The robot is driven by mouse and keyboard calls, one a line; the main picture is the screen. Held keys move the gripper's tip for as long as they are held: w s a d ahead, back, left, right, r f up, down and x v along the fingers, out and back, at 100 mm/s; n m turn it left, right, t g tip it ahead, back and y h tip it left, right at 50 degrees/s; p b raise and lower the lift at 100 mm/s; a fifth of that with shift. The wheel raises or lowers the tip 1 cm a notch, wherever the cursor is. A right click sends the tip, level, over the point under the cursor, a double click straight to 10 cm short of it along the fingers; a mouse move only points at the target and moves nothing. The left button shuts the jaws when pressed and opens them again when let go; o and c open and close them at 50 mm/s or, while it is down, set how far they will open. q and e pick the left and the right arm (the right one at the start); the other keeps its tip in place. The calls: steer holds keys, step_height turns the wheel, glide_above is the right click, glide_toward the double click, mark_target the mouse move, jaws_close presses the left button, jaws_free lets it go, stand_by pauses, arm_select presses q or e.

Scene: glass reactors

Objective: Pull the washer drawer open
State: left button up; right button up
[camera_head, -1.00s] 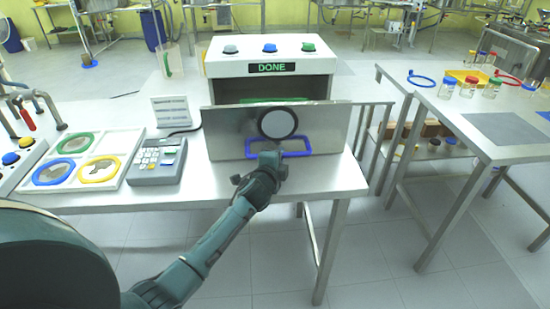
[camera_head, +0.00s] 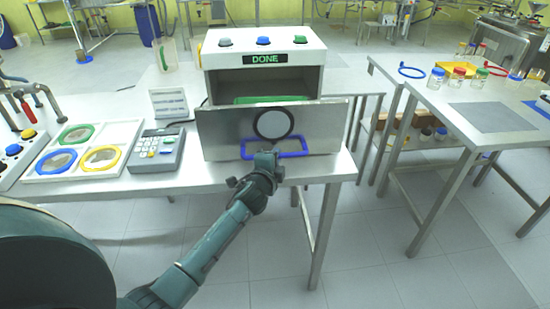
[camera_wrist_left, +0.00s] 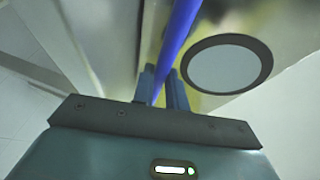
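The washer (camera_head: 225,58) is a white box on the metal table, with three coloured buttons on top and a display reading DONE. Its metal drawer front (camera_head: 222,128) has a round window and a blue loop handle (camera_head: 295,154). The drawer stands pulled out, and a green-edged thing (camera_head: 270,99) shows in the gap behind its front. My right gripper is out of view.
A keypad device (camera_head: 157,150) and a tray with coloured rings (camera_head: 42,177) lie left of the washer. A second table (camera_head: 490,150) with several jars stands at the right. Open floor (camera_head: 370,250) lies in front of the tables.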

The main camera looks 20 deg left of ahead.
arm_select(q)
steer(key=o, duration=0.5)
steer(key=v, duration=1.3)
steer(key=shift+s, duration=0.15)
steer(key=s+d+f+n+g+h, duration=0.1)
steer(key=s+d+f+n+h, duration=0.1)
steer(key=s+d+f+n, duration=0.2)
steer(key=s+d+f+n+g+h, duration=0.2)
steer(key=s+d+f+n, duration=0.1)
steer(key=s, duration=0.6)
steer(key=s+d+f+n+g+h, duration=0.1)
steer(key=s+d+f+n+g, duration=0.1)
steer(key=s+d+f+n, duration=0.2)
steer(key=shift+s+d+f+n+h, duration=0.2)
steer(key=shift+s+f+n, duration=0.15)
steer(key=shift+s+f, duration=0.4)
steer(key=shift+s+d+f+n+h, duration=0.2)
steer(key=shift+s+f+n, duration=0.25)
steer(key=shift+f, duration=0.5)
